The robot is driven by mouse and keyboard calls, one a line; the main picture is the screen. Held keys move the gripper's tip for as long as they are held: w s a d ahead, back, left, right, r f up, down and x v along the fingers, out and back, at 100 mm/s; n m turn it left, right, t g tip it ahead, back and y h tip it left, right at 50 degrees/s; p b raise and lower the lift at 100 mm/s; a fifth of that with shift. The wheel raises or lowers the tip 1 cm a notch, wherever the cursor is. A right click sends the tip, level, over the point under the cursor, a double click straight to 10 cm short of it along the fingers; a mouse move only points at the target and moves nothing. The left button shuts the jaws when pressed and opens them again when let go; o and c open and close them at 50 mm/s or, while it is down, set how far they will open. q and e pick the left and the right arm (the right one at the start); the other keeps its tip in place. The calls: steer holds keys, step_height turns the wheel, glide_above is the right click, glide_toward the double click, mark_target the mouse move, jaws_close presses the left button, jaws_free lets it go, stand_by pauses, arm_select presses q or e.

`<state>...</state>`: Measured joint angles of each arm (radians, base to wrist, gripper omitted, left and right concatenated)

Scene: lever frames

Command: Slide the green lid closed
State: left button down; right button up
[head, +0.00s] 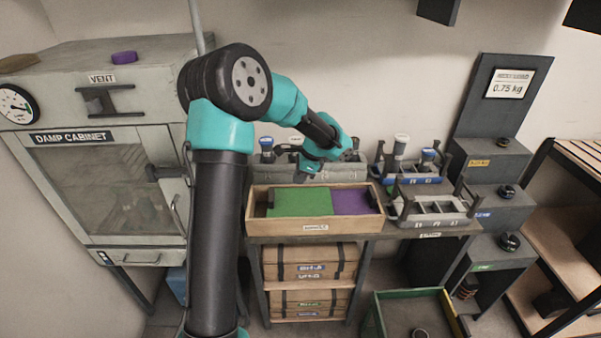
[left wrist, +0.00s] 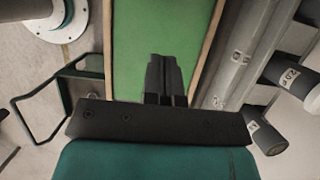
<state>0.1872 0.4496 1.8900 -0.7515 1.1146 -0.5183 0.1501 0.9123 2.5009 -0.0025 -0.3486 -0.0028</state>
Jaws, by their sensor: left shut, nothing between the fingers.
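The green lid (head: 302,203) lies in a wooden box (head: 316,227) on the table, next to a purple panel (head: 351,202) on its right. A dark open strip of the box shows to the left of the green lid. My left gripper (head: 299,177) is shut and empty, at the back edge of the box over the green lid. In the left wrist view its closed fingers (left wrist: 163,72) stand out against the green lid (left wrist: 152,30). I cannot tell whether they touch it. My right gripper is not in view.
Behind the box is a grey rack (head: 268,171) with bottles. Grey trays with dividers (head: 432,208) stand to the right. A damp cabinet (head: 100,180) is at the left. Wooden crates (head: 308,262) sit below, and a green-rimmed bin (head: 376,318) stands on the floor.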

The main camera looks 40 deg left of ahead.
arm_select(q)
glide_above(280, 202)
steer(key=w+d, duration=0.3)
steer(key=f, duration=0.5)
steer(key=shift+s+d+f, duration=0.2)
steer(key=shift+f, duration=0.15)
steer(key=shift+s+a, duration=0.85)
steer(key=shift+a, duration=0.1)
steer(key=shift+s+a, duration=0.45)
steer(key=shift+a, duration=0.1)
steer(key=s+a, duration=0.4)
steer(key=shift+a, duration=0.25)
steer(key=shift+d, duration=0.1)
